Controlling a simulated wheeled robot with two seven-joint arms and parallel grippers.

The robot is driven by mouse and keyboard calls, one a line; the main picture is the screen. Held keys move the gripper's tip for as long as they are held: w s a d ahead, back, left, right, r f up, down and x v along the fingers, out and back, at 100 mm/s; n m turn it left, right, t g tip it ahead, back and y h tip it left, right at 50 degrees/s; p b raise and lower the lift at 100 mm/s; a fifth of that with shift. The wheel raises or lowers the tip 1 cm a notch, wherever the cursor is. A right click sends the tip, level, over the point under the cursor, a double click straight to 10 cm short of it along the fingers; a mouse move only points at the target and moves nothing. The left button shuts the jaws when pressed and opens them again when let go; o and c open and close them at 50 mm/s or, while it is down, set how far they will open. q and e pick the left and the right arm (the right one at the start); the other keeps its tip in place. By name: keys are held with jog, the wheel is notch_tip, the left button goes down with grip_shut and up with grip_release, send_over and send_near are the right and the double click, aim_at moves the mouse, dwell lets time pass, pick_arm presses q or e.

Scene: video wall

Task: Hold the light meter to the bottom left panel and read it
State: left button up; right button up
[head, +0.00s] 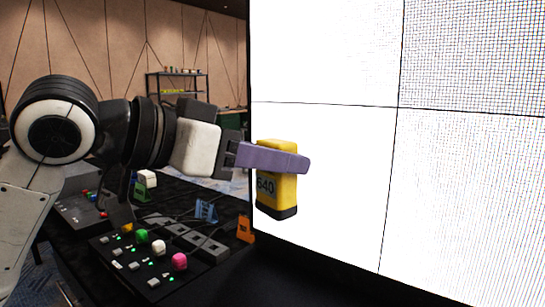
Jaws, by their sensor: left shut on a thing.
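The light meter (268,190) is a yellow block with a dark base, and its face reads 640. My left gripper (290,160) is shut on it near its top, with a purple finger across the front. The meter is upright, in front of the lower left panel (330,180) of the video wall, which glows plain white. I cannot tell whether the meter touches the panel. My right gripper is not in view.
A dark table (185,205) below my left arm holds control boxes with coloured knobs, including a pink knob (180,261). A small orange stand (245,229) is near the wall's left edge. A shelf (177,85) stands at the back.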

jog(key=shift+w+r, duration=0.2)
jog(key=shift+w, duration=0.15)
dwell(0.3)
pick_arm(q)
jog(key=s+a, duration=0.8)
jog(key=s, duration=0.3)
jog(key=shift+s, duration=0.2)
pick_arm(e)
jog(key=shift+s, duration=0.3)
pick_arm(q)
jog(key=shift+a, duration=0.1)
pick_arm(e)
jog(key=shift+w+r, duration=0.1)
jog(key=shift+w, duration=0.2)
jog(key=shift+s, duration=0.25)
